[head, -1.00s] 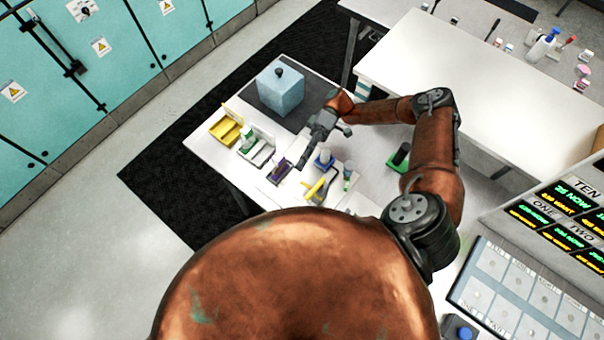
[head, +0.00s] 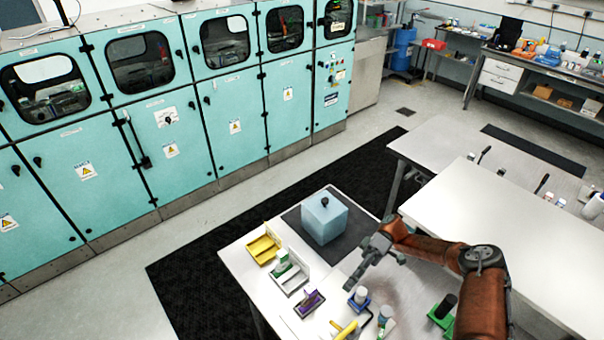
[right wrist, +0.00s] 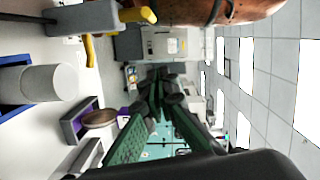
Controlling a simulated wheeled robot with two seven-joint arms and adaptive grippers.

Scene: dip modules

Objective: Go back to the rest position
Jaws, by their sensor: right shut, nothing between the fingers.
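My right gripper (head: 349,287) is shut and empty. In the head view its fingers point down toward the near part of the white table (head: 236,262), close to a blue holder with a white-capped cylinder (head: 358,298). Its dark green fingers (right wrist: 165,82) also show in the right wrist view, with nothing held. The purple module (head: 310,302) lies left of the fingers, in its tray. I cannot tell the exact height of the fingers above the table. My left gripper is not in view.
A light blue box (head: 325,217) stands on a dark mat behind the gripper. A yellow tray (head: 263,248) and a grey tray (head: 290,279) lie to the left. A green holder (head: 441,314) stands right. Teal cabinets (head: 183,147) line the back left; the floor between is clear.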

